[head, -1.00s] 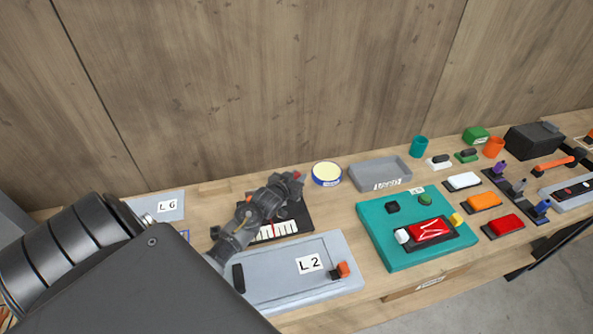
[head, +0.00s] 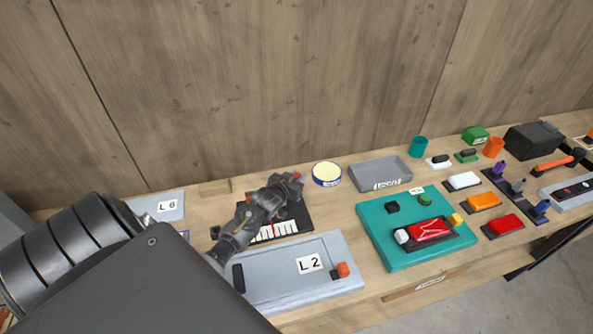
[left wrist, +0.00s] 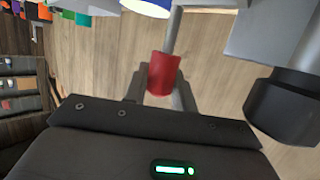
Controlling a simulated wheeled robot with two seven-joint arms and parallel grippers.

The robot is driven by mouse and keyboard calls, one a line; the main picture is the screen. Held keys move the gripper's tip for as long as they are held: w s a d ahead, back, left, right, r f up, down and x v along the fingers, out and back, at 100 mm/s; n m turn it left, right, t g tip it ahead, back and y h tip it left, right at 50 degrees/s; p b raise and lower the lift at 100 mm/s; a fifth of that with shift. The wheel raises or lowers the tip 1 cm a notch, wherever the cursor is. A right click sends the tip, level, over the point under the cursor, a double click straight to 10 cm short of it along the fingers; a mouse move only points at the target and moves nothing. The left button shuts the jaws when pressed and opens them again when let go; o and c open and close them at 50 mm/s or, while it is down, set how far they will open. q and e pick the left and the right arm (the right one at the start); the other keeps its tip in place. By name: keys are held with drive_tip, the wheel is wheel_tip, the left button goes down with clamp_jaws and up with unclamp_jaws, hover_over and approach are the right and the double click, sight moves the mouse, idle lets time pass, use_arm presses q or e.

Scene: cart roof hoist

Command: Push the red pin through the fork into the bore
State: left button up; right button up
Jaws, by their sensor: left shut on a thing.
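My left gripper (head: 288,184) is shut on the red pin (left wrist: 163,75). In the left wrist view the pin's red grip sits between the two fingers, and its thin grey shank points away from the gripper. In the head view only a small red bit of the pin (head: 297,176) shows at the fingertips, above the back of the bench. I cannot make out the fork or the bore for certain in either view. A grey block (left wrist: 265,30) with a black cylinder (left wrist: 290,105) stands to the right of the pin in the left wrist view. My right gripper is not in view.
A black board with a striped white scale (head: 285,229) lies below the gripper. A wooden wall closes the back.

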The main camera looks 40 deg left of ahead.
use_arm(q)
drive_tip(key=shift+f, duration=0.35)
drive_tip(key=shift+r, duration=0.35)
drive_tip(key=shift+a, duration=0.15)
idle(0.6)
drive_tip(key=shift+f, duration=0.25)
idle(1.1)
drive_tip(key=shift+r, duration=0.25)
idle(0.5)
